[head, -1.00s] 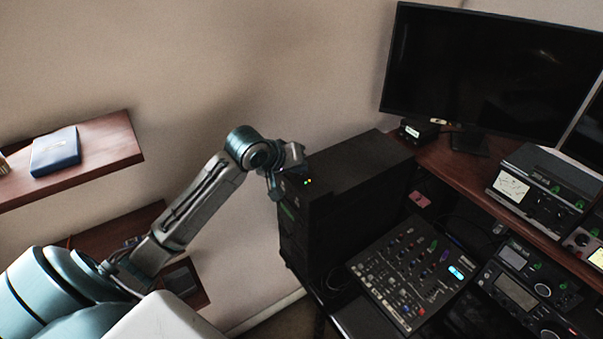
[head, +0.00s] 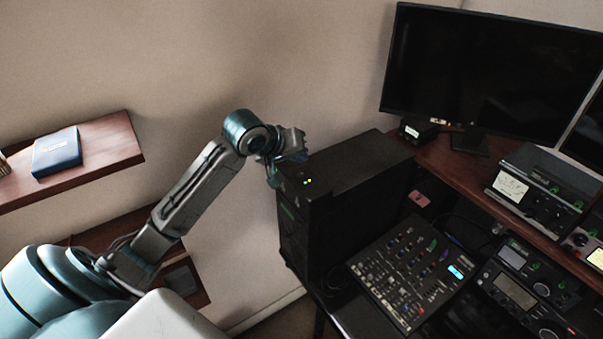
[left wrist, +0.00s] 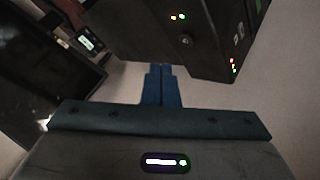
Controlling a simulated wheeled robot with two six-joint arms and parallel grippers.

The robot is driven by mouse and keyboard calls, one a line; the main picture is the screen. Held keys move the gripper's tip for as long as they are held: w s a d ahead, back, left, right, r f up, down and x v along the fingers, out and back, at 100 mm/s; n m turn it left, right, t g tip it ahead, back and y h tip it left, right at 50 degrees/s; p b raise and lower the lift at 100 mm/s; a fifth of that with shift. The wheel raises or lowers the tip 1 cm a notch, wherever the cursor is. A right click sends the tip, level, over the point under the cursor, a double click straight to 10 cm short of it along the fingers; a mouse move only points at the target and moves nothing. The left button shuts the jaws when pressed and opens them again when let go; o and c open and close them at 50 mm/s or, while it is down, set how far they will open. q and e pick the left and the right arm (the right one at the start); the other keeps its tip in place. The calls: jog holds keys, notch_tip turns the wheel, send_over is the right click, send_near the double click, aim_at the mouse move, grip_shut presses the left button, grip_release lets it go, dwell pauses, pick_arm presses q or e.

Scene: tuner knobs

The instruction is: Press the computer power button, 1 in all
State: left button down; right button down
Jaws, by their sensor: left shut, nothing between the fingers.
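The black computer tower (head: 350,205) stands left of the desk, with small lit lights near its upper front corner. It also shows in the left wrist view (left wrist: 145,30), where a dark round button (left wrist: 186,40) sits near two lit lights. I cannot make out the button clearly in the head view. My left gripper (head: 288,166) is at the tower's upper front corner. In the left wrist view its blue fingers (left wrist: 161,72) are shut together and empty, pointing just below the tower's edge, off the button. Contact cannot be told. My right gripper is not in view.
A dark monitor (head: 490,70) stands on the wooden desk (head: 440,158). A mixer panel (head: 410,275) and several radio units lie right of the tower. A wall shelf (head: 110,145) with a blue box (head: 57,152) is at left. Bare wall lies behind my arm.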

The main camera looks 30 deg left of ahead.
pick_arm(q)
jog(key=shift+r, duration=1.4)
jog(key=shift+f, duration=0.1)
